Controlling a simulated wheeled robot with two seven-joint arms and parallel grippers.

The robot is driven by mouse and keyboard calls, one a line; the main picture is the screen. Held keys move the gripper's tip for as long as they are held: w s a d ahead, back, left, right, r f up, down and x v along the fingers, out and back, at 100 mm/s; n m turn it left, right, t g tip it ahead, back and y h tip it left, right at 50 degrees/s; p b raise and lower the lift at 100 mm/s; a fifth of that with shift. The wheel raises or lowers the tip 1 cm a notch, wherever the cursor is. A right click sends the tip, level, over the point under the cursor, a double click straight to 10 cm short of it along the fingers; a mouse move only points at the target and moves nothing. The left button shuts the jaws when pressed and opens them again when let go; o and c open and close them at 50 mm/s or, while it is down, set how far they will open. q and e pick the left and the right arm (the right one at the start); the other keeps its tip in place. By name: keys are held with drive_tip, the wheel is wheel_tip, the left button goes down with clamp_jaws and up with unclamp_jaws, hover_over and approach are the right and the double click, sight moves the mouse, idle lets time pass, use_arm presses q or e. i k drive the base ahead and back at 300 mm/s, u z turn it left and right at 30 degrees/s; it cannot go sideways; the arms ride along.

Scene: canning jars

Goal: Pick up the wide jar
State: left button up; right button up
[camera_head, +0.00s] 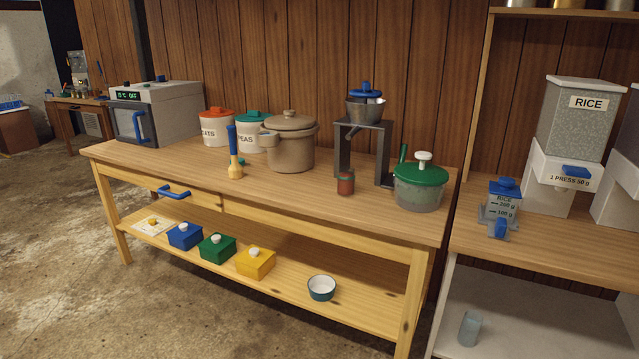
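No thing here is clearly marked as the wide jar. A small jar (345,184) with red contents and a dark lid stands upright near the front of the wooden workbench (310,186). At the back stand two white canisters: the OATS canister (215,133) with an orange lid and the PEAS canister (250,137) with a green lid, partly hidden by a pot. A wide clear vessel (417,190) with a green lid and white knob stands at the bench's right end. Neither of my grippers is in view.
A lidded beige pot (290,149), a blue-handled tool (234,155) and a dark stand (366,148) are on the bench. An oven-like box (160,112) is at its left end. Bare wood shows along the front edge. Rice dispensers (570,130) stand at the right.

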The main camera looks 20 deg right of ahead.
sight(345, 177)
drive_tip(key=u, duration=0.7)
drive_tip(key=i, duration=1.55)
drive_tip(key=z, duration=0.65)
drive_tip(key=i, duration=1.2)
drive_tip(key=z, duration=1.05)
